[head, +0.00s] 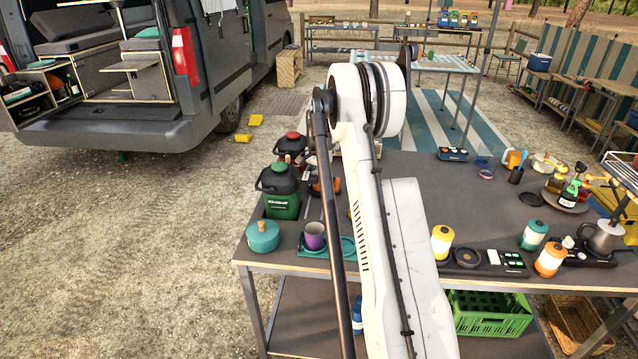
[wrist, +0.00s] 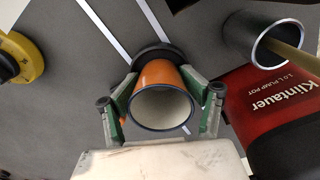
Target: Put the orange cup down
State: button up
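The orange cup (wrist: 160,72) shows in the wrist view with its pale open mouth and dark rim facing the camera. My gripper (wrist: 160,88) has its green fingers on both sides of the cup, pressed against its wall. A dark round disc (wrist: 153,52) lies beyond the cup's far end. I cannot tell whether the cup touches it. In the head view my white arm hides my gripper and I cannot make out the held cup.
A red pump pot (wrist: 280,100) and a dark cylinder (wrist: 240,38) stand close on the right in the wrist view. A yellow object (wrist: 22,58) is at the left. In the head view the dark table (head: 410,195) holds a purple cup (head: 314,236) and a green jug (head: 282,205).

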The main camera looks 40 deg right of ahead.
jog(key=shift+o, duration=0.9)
jog(key=shift+d+f, duration=0.1)
jog(key=shift+f, duration=0.35)
jog(key=shift+r, duration=0.15)
jog(key=shift+r, duration=0.2)
jog(key=shift+w+r+p, duration=0.1)
jog(key=shift+r+p, duration=0.1)
jog(key=shift+p, duration=0.2)
notch_tip(320, 180, up, 13)
jog(key=s+a+r+n+t, duration=0.1)
jog(key=s+a+r+n, duration=0.1)
jog(key=s+a+r, duration=0.45)
jog(key=s+a+r+n+t+h, duration=0.15)
jog(key=a+r, duration=0.25)
jog(key=a, duration=0.6)
jog(key=s+a+r+n+t+y, duration=0.1)
jog(key=s+a+r+n, duration=0.3)
jog(key=a, duration=0.5)
jog(key=s+a+f+n+t, duration=0.2)
jog(key=s+a+n, duration=0.1)
jog(key=s+a, duration=0.6)
jog(key=s+a+f+n+t, duration=0.1)
jog(key=s+a+f+n, duration=0.2)
jog(key=s+a, duration=0.6)
jog(key=s, duration=0.4)
jog(key=shift+t+p, duration=0.3)
jog(key=shift+t, duration=0.05)
